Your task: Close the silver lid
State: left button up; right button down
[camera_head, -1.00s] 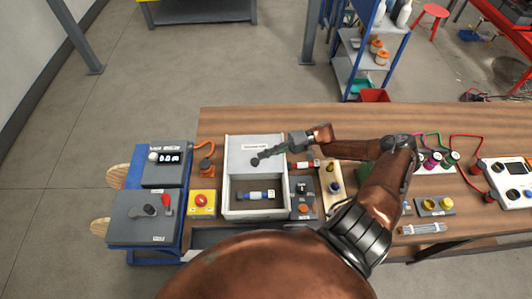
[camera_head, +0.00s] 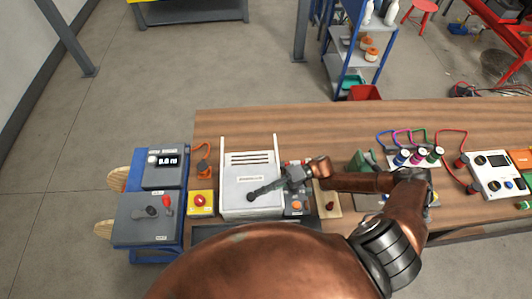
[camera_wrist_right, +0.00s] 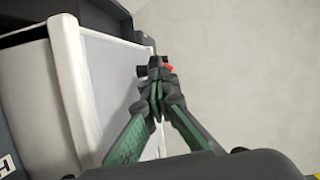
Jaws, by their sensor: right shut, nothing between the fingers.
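The silver lid (camera_head: 250,184) lies flat over the front part of the white-railed box (camera_head: 222,182) on the workbench, and the inside of the box is hidden. My right gripper (camera_head: 252,196) is shut and empty, with its dark fingertips at the lid's front right area. I cannot tell whether they touch it. In the right wrist view my gripper (camera_wrist_right: 157,100) shows shut, beside a pale panel (camera_wrist_right: 110,85) with a white edge. My left gripper is not in view.
A yellow box with a red button (camera_head: 200,201) stands left of the box. A grey control unit (camera_head: 147,216) with a lever is further left. A small panel with an orange button (camera_head: 297,206) is close on the right. Bare wood (camera_head: 310,125) lies behind.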

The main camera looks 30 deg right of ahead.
jog(key=shift+a, duration=0.15)
jog(key=shift+r, duration=0.35)
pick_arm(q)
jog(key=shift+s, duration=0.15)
pick_arm(e)
notch_tip(320, 180, up, 9)
jog(key=shift+r, duration=0.2)
